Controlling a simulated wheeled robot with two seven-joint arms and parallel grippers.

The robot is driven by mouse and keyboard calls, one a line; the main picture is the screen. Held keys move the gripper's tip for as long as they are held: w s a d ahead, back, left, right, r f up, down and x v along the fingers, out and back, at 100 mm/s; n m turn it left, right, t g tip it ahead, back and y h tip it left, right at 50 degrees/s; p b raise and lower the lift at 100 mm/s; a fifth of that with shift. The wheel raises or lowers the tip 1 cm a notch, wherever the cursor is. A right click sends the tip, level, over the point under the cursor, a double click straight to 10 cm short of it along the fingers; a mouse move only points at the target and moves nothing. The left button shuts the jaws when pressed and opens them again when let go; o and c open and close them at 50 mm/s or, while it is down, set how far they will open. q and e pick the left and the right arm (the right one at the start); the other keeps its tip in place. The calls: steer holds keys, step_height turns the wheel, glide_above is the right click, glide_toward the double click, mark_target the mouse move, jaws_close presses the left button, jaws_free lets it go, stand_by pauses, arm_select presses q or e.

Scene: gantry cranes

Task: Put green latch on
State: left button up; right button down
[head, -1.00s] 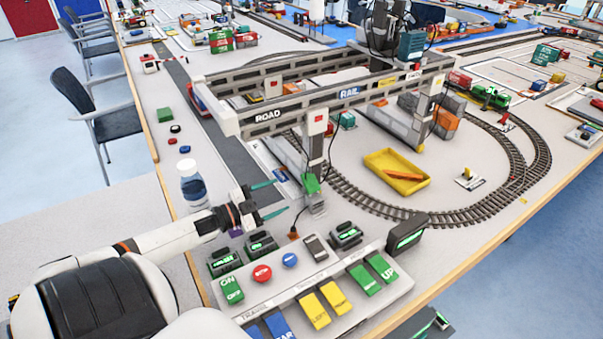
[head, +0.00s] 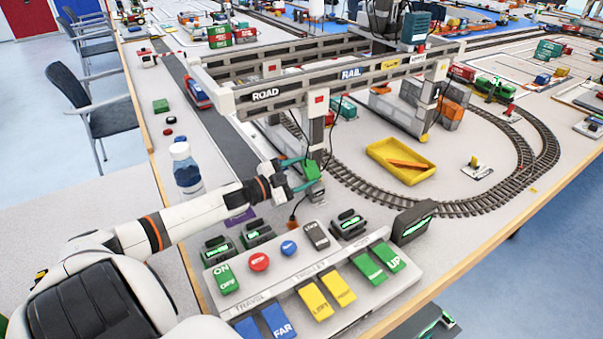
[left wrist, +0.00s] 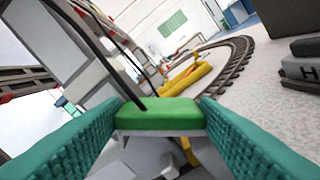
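The green latch (head: 312,169) is a small green block low on the near grey leg (head: 316,135) of the gantry crane. My left gripper (head: 300,174) is at the latch, reaching in from the left. Its teal fingers are wide apart, one on each side of the latch. In the left wrist view the fingertips (left wrist: 160,118) flank it closely; I cannot tell if they touch it.
A control panel (head: 322,268) with coloured switches stands in front of the crane. A yellow tray (head: 400,161) lies inside the curved track (head: 470,204). The gantry beam (head: 350,88) spans above the latch.

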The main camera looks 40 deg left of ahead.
arm_select(q)
steer(key=c, duration=0.3)
steer(key=shift+c, duration=0.2)
steer(key=shift+n, duration=0.3)
steer(key=shift+a+n+p, duration=0.15)
steer(key=shift+n+p, duration=0.15)
steer(key=shift+p, duration=0.1)
steer(key=shift+w+a+f+n+p, duration=0.15)
steer(key=shift+n+p, duration=0.15)
steer(key=shift+n, duration=0.2)
steer(key=shift+s+a+f+n+p, duration=0.15)
steer(key=shift+n+p, duration=0.1)
steer(key=shift+n, duration=0.25)
steer(key=shift+w+a+f+n+p, duration=0.15)
steer(key=shift+f+n+p, duration=0.2)
steer(key=shift+n, duration=0.75)
steer(key=shift+a+f+n, duration=0.1)
steer(key=shift+f+n, duration=0.25)
steer(key=shift+n, duration=0.75)
steer(key=shift+f, duration=0.1)
steer(key=o, duration=0.7)
